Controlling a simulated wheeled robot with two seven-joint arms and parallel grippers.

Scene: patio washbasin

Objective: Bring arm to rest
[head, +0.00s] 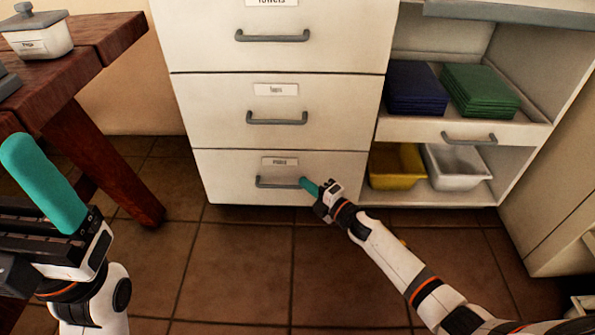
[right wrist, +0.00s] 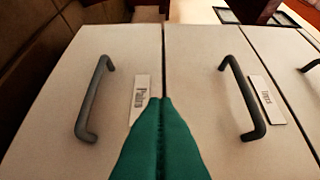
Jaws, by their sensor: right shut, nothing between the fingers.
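My right gripper (head: 306,184) is at the bottom drawer (head: 225,180) of the white cabinet, its teal fingertips close to the right end of the grey handle (head: 277,184). In the right wrist view its fingers (right wrist: 160,105) are pressed together with nothing between them. They point at the drawer fronts, beside a small label (right wrist: 139,98); whether they touch the front I cannot tell. My left gripper (head: 42,183) is at the left edge of the head view with a teal finger pointing up; its opening cannot be made out.
All three drawers, including the middle drawer (head: 215,110), look closed. Right of them are shelves with blue cloths (head: 415,88), green cloths (head: 480,90), a yellow bin (head: 397,168) and a white bin (head: 458,168). A wooden table (head: 108,35) holds a lidded container (head: 38,38). The tiled floor (head: 240,265) is clear.

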